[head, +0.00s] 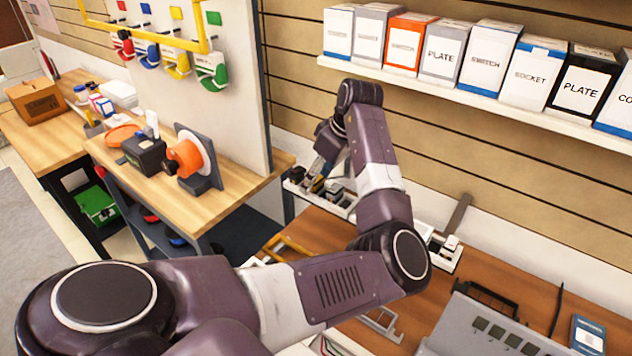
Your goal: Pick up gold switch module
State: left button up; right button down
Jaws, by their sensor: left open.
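My left gripper (318,180) points down at the far end of the work table, over a white tray (345,210) of small modules. It is small in the view and partly covered by my own wrist. Its fingertips are among or just above the modules; I cannot tell whether they touch one. A small gold-coloured piece shows close by the fingertips, but I cannot make out for sure that it is the gold switch module. My left forearm hides part of the tray and table. My right gripper is not in view.
A shelf (400,82) of labelled boxes runs above the tray. A gold frame (288,246) and a pale frame (382,325) lie on the brown table (325,233). A grey device (485,325) stands front right. A pegboard panel (225,110) rises at the left.

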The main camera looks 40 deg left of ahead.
pick_arm(q)
jog(key=shift+a+f, duration=0.1)
jog(key=shift+f, duration=0.05)
jog(key=c, duration=1.2)
jog(key=shift+r, duration=0.65)
notch_tip(320, 180, up, 19)
jog(key=b, duration=0.3)
